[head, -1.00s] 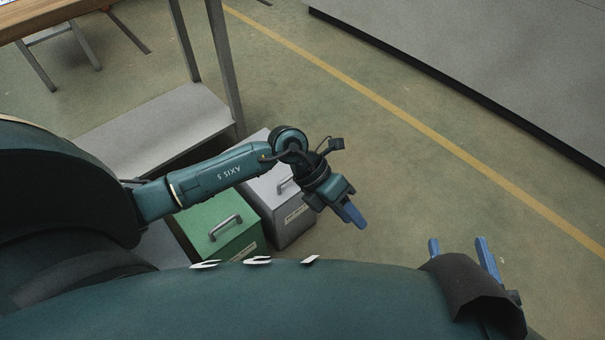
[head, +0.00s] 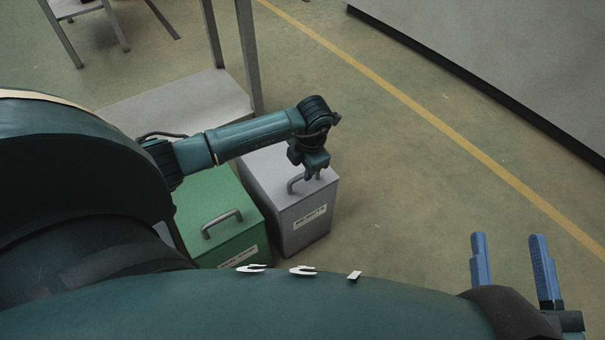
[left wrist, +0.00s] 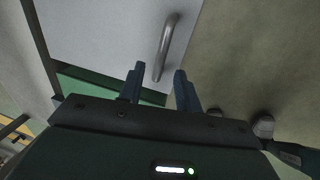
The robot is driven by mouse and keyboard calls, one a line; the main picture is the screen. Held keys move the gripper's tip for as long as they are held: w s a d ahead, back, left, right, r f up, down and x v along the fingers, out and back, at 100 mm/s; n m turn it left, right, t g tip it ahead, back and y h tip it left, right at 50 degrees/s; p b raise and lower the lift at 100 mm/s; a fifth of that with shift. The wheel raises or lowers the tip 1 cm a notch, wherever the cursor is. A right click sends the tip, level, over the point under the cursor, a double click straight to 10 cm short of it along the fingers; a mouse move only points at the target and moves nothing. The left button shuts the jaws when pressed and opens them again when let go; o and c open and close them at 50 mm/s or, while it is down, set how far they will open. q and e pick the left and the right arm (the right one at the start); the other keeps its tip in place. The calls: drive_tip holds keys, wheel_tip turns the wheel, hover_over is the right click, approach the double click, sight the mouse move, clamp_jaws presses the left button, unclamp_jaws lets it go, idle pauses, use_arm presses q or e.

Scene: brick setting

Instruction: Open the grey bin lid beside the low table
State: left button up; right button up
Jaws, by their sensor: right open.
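The grey bin (head: 305,232) stands on the floor with its grey lid (head: 265,178) shut and a label on its front. A metal handle (head: 292,185) sits on the lid and shows in the left wrist view (left wrist: 169,38). My left gripper (head: 312,173) is just above the front part of this lid, pointing down at the handle. In the left wrist view its blue fingers (left wrist: 159,68) are apart, with the near end of the handle showing between the tips; I cannot tell whether they touch it. My right gripper (head: 507,240) is open and empty at the lower right.
A green bin (head: 225,205) with a similar handle stands directly left of the grey one. A low grey shelf or table (head: 180,105) with metal legs is behind the bins. The floor (head: 400,170) to the right is clear, up to a yellow line (head: 430,125).

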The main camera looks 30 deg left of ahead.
use_arm(q)
drive_tip(key=shift+w+a+f+b, duration=0.1)
drive_tip(key=shift+a+f+b, duration=0.1)
drive_tip(key=shift+f, duration=0.55)
drive_tip(key=shift+w+a+f+b, duration=0.1)
drive_tip(key=shift+f+b, duration=0.1)
drive_tip(key=shift+f, duration=0.55)
use_arm(e)
drive_tip(key=shift+w+r+n+t+y, duration=0.2)
drive_tip(key=shift+r+n+y, duration=0.1)
drive_tip(key=shift+r, duration=0.15)
drive_tip(key=shift+w+r+n+t+y, duration=0.1)
drive_tip(key=shift+w+r+n+y, duration=0.1)
drive_tip(key=shift+r+y, duration=0.15)
use_arm(q)
drive_tip(key=shift+s, duration=0.1)
clamp_jaws()
use_arm(e)
drive_tip(key=shift+d, duration=0.1)
